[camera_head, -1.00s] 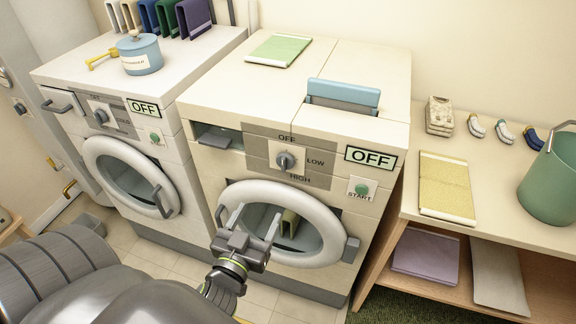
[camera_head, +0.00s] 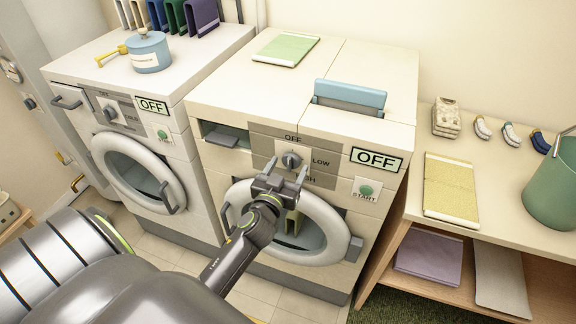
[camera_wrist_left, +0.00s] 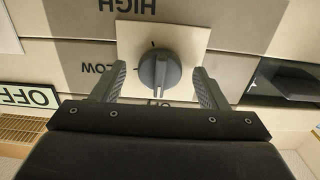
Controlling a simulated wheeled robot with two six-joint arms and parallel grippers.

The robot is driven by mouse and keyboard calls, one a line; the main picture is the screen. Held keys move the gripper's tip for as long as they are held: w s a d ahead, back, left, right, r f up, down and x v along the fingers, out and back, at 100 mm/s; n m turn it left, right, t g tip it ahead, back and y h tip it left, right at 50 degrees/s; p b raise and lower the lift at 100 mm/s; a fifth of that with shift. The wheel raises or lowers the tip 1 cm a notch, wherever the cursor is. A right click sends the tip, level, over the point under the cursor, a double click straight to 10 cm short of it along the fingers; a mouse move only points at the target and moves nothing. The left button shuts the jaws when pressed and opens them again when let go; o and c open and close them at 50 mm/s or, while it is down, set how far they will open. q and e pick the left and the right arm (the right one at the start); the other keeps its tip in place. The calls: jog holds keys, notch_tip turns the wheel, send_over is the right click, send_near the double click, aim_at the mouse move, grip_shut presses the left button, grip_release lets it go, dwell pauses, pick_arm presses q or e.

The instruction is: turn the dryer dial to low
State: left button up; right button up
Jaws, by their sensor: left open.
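The dryer dial (camera_head: 291,160) is a grey round knob with a raised grip on the dryer's front panel, with OFF above, LOW to its right and HIGH below. The dryer's display (camera_head: 377,159) reads OFF. My left gripper (camera_head: 288,170) is open just in front of and slightly below the dial, partly covering the HIGH label. In the left wrist view, where the labels appear upside down, the dial (camera_wrist_left: 159,70) sits between the two spread fingers, its grip roughly vertical, with gaps on both sides. My right gripper is out of view.
A green START button (camera_head: 366,190) sits right of the dial. The round dryer door (camera_head: 335,222) is below, behind my left arm. A similar washer (camera_head: 205,130) stands to the left. A wooden shelf table (camera_head: 480,215) with a green bucket (camera_head: 556,185) stands right.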

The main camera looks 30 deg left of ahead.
pick_arm(q)
jog(key=shift+w+a, duration=0.1)
jog(key=shift+w, duration=0.25)
jog(key=shift+c, duration=0.2)
jog(key=c, duration=0.9)
